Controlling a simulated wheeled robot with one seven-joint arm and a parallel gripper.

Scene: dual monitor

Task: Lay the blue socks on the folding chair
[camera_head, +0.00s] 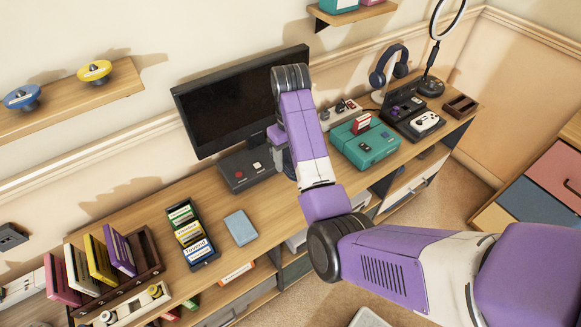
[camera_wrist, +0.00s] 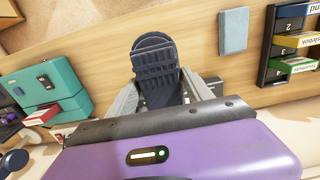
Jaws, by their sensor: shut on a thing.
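The dark blue socks (camera_wrist: 155,68) show in the wrist view as a folded, ribbed bundle. My gripper (camera_wrist: 160,92) is shut on them, with a grey finger on either side. The bundle is held over the wooden desk top; its height above the wood is hard to judge. In the head view my arm hides most of the gripper and the socks, near the front of the monitor. I cannot make out a folding chair in either view.
The wooden desk (camera_head: 285,207) holds a monitor (camera_head: 240,100), a teal console (camera_head: 365,145), a grey-blue notebook (camera_head: 240,228), a cartridge tray (camera_head: 192,235) and a headphone stand (camera_head: 388,70). A pale-edged object (camera_head: 368,318) is cut off at the bottom. Carpet shows right of the desk.

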